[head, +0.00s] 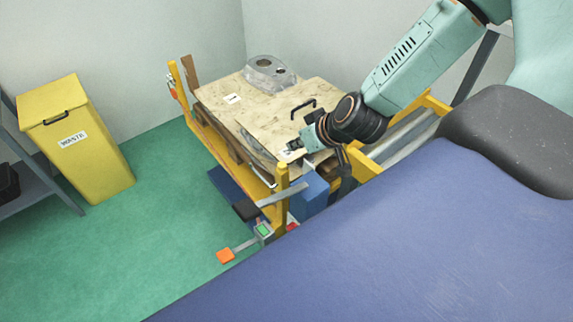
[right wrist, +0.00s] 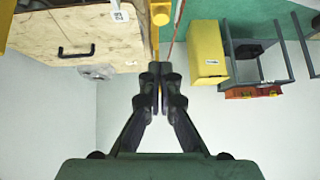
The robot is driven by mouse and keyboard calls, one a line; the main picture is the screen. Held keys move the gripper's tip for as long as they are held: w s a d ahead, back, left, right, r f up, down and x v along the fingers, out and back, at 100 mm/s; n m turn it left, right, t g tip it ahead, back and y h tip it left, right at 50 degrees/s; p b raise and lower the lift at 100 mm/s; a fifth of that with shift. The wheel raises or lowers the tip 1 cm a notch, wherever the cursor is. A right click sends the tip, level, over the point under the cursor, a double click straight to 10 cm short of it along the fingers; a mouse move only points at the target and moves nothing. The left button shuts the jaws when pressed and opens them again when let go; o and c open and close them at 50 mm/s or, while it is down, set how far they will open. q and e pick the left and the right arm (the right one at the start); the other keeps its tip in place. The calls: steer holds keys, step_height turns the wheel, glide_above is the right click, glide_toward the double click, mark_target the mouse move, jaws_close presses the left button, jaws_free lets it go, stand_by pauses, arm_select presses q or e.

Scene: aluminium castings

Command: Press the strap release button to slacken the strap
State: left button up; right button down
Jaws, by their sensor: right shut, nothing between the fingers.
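A small device with a green patch (head: 264,230) hangs at the front corner post of the yellow frame. A grey strip runs from it to an orange end piece (head: 225,256). I cannot tell for sure whether the green patch is the strap release button. A red part (head: 292,226) shows beside it. My right gripper (head: 290,149) is over the near edge of the wooden lid, apart from the green patch. In the right wrist view its fingers (right wrist: 157,84) are shut and empty. My left gripper is not in view.
A wooden lid (head: 225,115) with a black handle (head: 303,106) lies in the yellow frame (head: 281,190). An aluminium casting (head: 270,72) sits on it. A blue box (head: 310,195) is below. A yellow waste bin (head: 95,155) stands left. The green floor between is clear.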

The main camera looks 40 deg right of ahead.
mark_target(282, 166)
steer(key=b+x, duration=0.4)
steer(key=x, duration=0.1)
steer(key=shift+w+f, duration=0.1)
steer(key=shift+f, duration=0.1)
steer(key=shift+s+a+f+b, duration=0.1)
steer(key=shift+f+b, duration=0.25)
steer(key=shift+f, duration=0.15)
steer(key=shift+s+a+f+b, duration=0.1)
steer(key=shift+f+b, duration=0.25)
steer(key=shift+f, duration=0.2)
steer(key=shift+f+b, duration=0.35)
steer(key=shift+f, duration=0.4)
